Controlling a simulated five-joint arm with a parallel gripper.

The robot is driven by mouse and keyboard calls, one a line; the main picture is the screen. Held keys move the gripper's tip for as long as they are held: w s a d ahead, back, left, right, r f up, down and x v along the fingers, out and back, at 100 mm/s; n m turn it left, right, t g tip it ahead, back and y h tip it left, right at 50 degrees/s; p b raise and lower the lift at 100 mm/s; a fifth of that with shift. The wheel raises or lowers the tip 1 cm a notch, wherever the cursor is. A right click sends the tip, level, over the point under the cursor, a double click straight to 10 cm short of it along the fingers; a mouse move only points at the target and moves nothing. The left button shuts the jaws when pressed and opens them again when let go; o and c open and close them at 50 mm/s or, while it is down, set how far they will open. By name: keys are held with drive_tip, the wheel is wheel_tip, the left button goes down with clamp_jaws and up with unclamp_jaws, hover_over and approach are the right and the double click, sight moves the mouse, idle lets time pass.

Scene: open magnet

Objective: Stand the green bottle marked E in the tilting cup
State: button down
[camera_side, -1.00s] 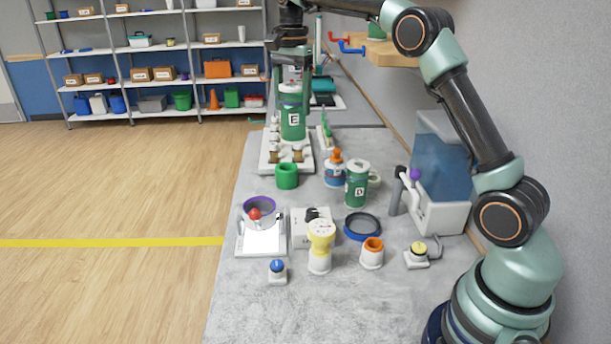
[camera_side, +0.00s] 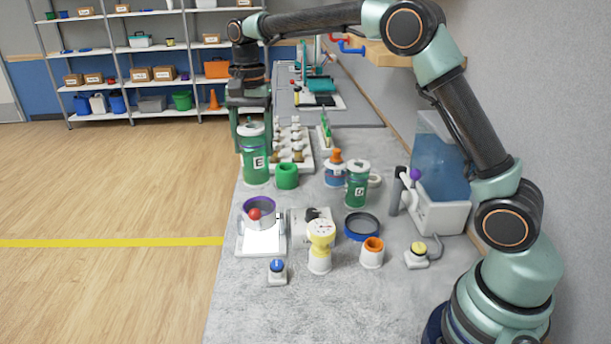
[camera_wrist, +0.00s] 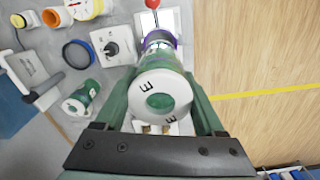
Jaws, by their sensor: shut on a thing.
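My gripper (camera_side: 251,128) is shut on the green bottle marked E (camera_side: 255,165), which has a white cap and hangs upright near the left edge of the bench. In the wrist view the bottle (camera_wrist: 160,92) fills the space between the fingers, its cap facing the camera. The tilting cup (camera_side: 262,222) has a purple rim and sits on a white base, nearer the side camera than the bottle. A red ball (camera_side: 254,214) shows at the cup. In the wrist view the purple rim (camera_wrist: 160,36) shows just beyond the bottle, partly hidden by it.
A second green bottle (camera_side: 357,185) with a letter stands right of a green ring-like holder (camera_side: 287,176). A yellow gauge (camera_side: 320,240), a blue ring (camera_side: 362,226) and an orange-topped cup (camera_side: 372,252) stand right of the tilting cup. A blue knob (camera_side: 277,268) is in front.

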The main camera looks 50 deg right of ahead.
sight(257, 185)
wheel_tip(257, 185, down, 10)
drive_tip(key=shift+f, duration=0.1)
idle(0.4)
drive_tip(key=shift+f, duration=0.25)
unclamp_jaws()
